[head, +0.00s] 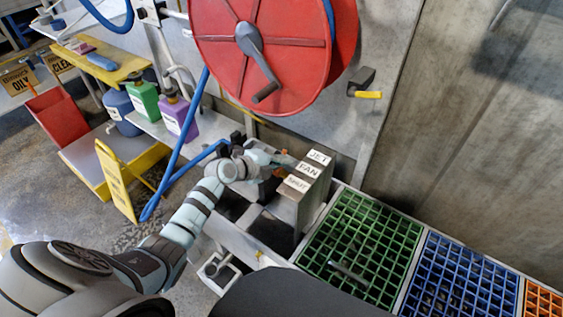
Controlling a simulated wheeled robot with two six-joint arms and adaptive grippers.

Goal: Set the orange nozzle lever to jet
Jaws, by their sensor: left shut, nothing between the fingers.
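The orange nozzle lever (280,173) shows only as a small orange patch beside the grey label block (313,190). The block carries the labels JET (319,157) at the far end, FAN (308,170) in the middle and SHUT (297,183) nearest. My left gripper (284,161) is shut and empty at the lever, close to the block's left side. My left wrist and fingers hide most of the lever, so I cannot tell which label it points at or whether the fingers touch it. My right gripper is not in view.
A red hose reel (215,60) with a crank hangs above. Its blue hose (183,150) runs down beside my left arm. Green (340,225) and blue (460,275) grates lie at right. Purple (178,118) and green (144,99) bottles stand on a cart at left.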

